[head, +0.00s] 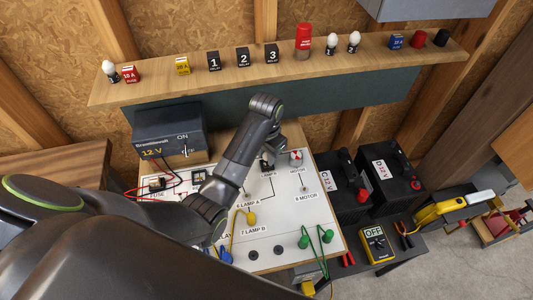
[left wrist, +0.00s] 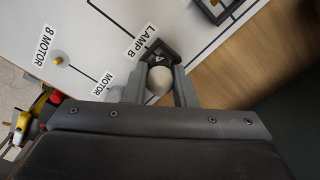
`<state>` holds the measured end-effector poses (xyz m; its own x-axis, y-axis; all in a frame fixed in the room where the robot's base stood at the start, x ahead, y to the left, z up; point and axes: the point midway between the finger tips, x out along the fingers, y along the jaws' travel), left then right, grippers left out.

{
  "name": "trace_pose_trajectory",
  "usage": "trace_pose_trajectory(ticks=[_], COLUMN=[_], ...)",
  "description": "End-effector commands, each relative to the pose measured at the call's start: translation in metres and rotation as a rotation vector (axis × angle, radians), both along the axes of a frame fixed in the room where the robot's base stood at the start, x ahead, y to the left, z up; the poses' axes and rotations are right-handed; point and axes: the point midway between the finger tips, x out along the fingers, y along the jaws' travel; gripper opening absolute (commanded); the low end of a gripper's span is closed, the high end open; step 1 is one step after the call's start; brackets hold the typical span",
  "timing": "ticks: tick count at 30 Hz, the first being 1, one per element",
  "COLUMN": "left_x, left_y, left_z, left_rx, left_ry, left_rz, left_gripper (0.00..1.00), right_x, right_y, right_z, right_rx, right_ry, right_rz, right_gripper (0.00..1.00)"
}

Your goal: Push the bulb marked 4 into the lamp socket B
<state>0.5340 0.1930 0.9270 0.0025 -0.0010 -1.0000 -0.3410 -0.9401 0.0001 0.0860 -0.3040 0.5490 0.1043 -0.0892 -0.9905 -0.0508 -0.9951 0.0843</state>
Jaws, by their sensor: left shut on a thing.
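In the left wrist view, my left gripper (left wrist: 158,72) is shut on a white bulb (left wrist: 158,84) with a dark base and a pale mark that looks like a 4. The base is at the black lamp socket B (left wrist: 151,46), beside the LAMP B label. I cannot tell how far the base is inside the socket. In the head view, my left arm reaches over the white circuit board (head: 290,212), and its wrist hides most of the gripper and the held bulb. My right gripper is not in view.
A shelf (head: 200,82) behind holds relays, fuses and bulbs. A power box (head: 168,135) stands left of the board, and dark batteries (head: 347,190) stand right. A motor with a red-white disc (head: 296,156) is near the socket. Green (head: 324,262) and yellow leads lie on the front.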

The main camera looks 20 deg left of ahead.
Motion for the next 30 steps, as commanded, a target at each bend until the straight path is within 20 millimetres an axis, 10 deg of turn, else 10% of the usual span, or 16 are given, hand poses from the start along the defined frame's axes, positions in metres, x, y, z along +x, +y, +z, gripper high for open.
trace_pose_trajectory(ticks=[25, 26, 30], left_x=[0.0, 0.0, 0.0], left_y=[0.0, 0.0, 0.0], left_z=[-0.014, -0.014, -0.014], left_rx=[0.0, 0.0, 0.0], left_ry=[0.001, 0.001, 0.001], left_rz=[0.0, 0.0, 0.0], left_gripper=[0.0, 0.28, 0.46], right_x=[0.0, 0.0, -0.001], right_y=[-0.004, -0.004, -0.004], right_z=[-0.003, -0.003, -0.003], right_rx=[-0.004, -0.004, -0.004], right_ry=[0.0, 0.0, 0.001], right_rz=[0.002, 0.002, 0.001], right_gripper=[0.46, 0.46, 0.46])
